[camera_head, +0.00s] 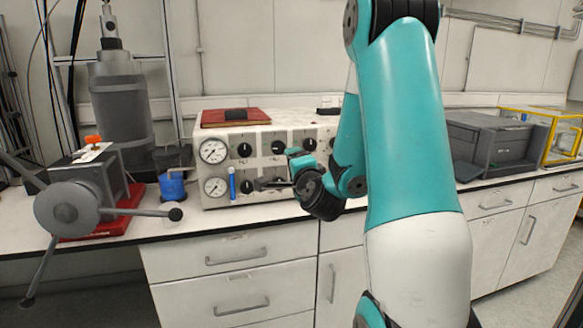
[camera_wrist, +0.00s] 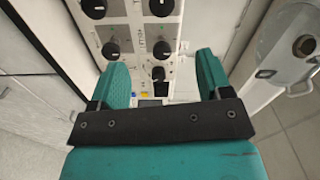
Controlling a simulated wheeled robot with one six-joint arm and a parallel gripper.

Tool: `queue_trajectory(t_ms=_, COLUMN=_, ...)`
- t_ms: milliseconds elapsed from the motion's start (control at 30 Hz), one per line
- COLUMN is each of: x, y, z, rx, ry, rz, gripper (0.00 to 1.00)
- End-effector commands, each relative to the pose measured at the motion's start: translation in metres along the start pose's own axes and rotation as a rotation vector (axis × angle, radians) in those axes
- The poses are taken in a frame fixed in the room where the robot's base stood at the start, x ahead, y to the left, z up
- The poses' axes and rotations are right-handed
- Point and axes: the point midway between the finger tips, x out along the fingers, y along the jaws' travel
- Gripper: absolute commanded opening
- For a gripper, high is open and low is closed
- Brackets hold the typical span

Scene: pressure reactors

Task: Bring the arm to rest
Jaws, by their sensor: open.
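My teal arm (camera_head: 405,120) rises in front of the bench in the head view and bends down at its far side to the wrist. My gripper (camera_head: 278,168) is in front of the white control panel (camera_head: 225,189), with its fingers pointing left. In the wrist view my gripper (camera_wrist: 161,82) has two teal fingers spread apart, with nothing between them. Panel knobs show beyond and between the fingers. I cannot tell the exact gap between the fingertips and the panel.
A grey reactor with a round handwheel (camera_head: 67,208) stands left on the bench. A blue container (camera_head: 172,186) sits beside it. A red book (camera_head: 236,117) lies on the panel. A dark grey box (camera_head: 490,145) and a yellow-framed case (camera_head: 561,137) stand right. Drawers (camera_head: 235,255) are below.

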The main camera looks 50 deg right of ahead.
Motion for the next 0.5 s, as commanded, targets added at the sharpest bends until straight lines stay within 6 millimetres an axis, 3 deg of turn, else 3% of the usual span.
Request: queue_trajectory(t_ms=500, x=-0.0026, y=-0.0022, z=0.004, rx=-0.001, ry=-0.008, rz=-0.006, gripper=0.72)
